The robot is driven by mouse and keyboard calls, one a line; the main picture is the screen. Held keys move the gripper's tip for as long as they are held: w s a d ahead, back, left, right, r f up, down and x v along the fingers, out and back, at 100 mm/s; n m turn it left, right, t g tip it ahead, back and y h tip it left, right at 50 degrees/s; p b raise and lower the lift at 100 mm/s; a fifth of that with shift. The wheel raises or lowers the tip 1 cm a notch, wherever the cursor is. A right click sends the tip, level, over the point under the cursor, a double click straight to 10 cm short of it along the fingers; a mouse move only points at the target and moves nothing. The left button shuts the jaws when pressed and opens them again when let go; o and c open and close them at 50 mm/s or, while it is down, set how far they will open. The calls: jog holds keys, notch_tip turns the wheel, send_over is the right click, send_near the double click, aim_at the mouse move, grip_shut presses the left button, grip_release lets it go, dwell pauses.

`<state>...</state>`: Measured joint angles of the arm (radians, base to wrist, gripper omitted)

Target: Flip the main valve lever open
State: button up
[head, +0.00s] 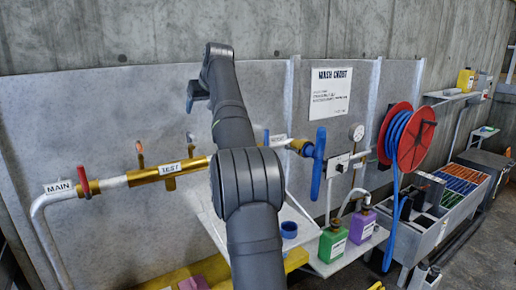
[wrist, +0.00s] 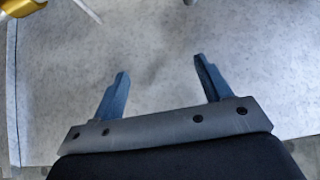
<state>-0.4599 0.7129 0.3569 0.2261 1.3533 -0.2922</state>
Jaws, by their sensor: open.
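The red lever (head: 84,182) stands beside the MAIN label (head: 59,187) on the white pipe at the far left of the head view. It looks upright, roughly crosswise to the pipe. My gripper (head: 192,98) is high in front of the panel, well right of the red lever and above the pipe. In the wrist view my gripper (wrist: 161,68) has its two blue fingers apart, with only grey panel between them. The red lever does not show in the wrist view.
A brass section (head: 182,168) labelled TEST has small orange-tipped parts near it. My arm hides the middle of the pipe. A blue handle (head: 318,165), red hose reel (head: 406,137), green jug (head: 333,243) and purple jug (head: 362,225) stand right. The panel above the pipe is clear at left.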

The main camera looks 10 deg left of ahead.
jog(key=c, duration=0.7)
jog(key=shift+s, duration=0.45)
jog(key=c, duration=0.7)
jog(key=s+g+y, duration=0.1)
jog(key=s, duration=0.2)
jog(key=s+d+f+m+g+y, duration=0.1)
jog(key=s, duration=0.2)
jog(key=s+d+m+y, duration=0.1)
jog(key=s, duration=0.3)
jog(key=shift+f+g+y, duration=0.4)
grip_shut()
jog(key=s+a+f+m+g+y, duration=0.4)
jog(key=s+a+f+g+y, duration=0.2)
jog(key=s+a+f, duration=0.3)
jog(key=shift+s+a+f+m+g+y, duration=0.35)
jog(key=shift+s+f+y, duration=0.6)
jog(key=shift+f, duration=0.55)
jog(key=shift+d, duration=0.1)
